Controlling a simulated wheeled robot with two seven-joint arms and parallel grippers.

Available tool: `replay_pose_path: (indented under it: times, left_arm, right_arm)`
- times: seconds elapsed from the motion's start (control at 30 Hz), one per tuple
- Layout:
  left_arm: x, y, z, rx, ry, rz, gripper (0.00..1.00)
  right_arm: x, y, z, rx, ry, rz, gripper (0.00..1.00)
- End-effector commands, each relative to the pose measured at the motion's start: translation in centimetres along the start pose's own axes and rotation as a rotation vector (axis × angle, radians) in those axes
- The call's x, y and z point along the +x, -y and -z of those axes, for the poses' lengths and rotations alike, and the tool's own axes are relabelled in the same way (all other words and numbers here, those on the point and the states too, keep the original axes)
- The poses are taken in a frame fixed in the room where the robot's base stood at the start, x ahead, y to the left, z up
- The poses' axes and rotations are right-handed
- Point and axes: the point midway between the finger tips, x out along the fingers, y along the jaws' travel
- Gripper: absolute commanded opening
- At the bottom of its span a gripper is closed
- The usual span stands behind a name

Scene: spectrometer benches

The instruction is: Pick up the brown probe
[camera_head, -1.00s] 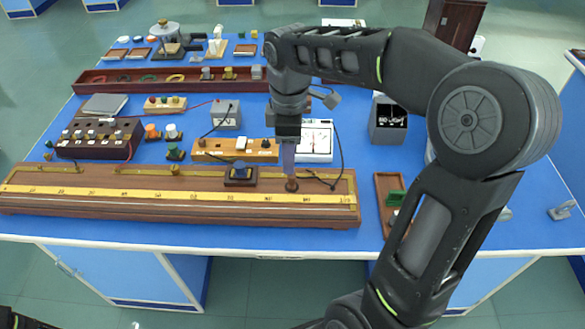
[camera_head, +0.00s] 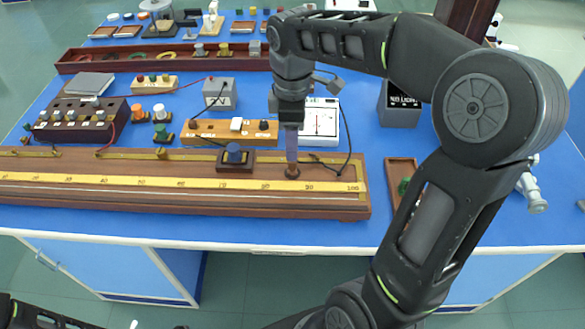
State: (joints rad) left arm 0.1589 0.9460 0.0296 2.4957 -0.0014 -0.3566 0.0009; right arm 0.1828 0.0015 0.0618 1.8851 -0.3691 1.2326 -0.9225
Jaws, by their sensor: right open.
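The brown probe (camera_head: 291,172) is a small dark brown piece standing on the long wooden metre board (camera_head: 120,199), right of its middle near the 80 to 90 marks. A black lead appears to run from near it to the right. My right gripper (camera_head: 291,152) points straight down over the probe, with its fingers open at or just above the probe's top. Whether the fingers reach around it cannot be told.
Behind are an orange-brown key strip (camera_head: 205,131), a white meter (camera_head: 320,122) and a dark resistance box (camera_head: 82,121). A wooden tray (camera_head: 400,172) lies to the right.

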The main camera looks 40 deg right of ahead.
Motion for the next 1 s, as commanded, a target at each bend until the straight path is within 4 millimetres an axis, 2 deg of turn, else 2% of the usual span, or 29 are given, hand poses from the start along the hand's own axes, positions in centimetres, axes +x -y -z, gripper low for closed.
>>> replay_pose_path:
  times: [0.23, 0.67, 0.9, 1.0]
  left_arm:
    - [0.0, 0.0, 0.0, 0.0, 0.0, 0.0, 0.0]
    - [-0.1, 0.0, 0.0, 0.0, 0.0, 0.0, 0.0]
    - [-0.4, -0.2, 0.0, 0.0, 0.0, 0.0, 0.0]
    - [-0.5, -0.2, 0.0, 0.0, 0.0, 0.0, 0.0]
  right_arm:
    - [2.3, 0.0, -0.1, 0.001, 0.002, 0.002, 0.47]
    - [3.2, 0.0, -0.1, 0.001, 0.002, 0.003, 0.47]
    - [6.7, 0.0, -0.2, 0.001, 0.003, 0.004, 0.47]
    - [7.6, 0.0, -0.2, 0.001, 0.001, 0.003, 0.47]
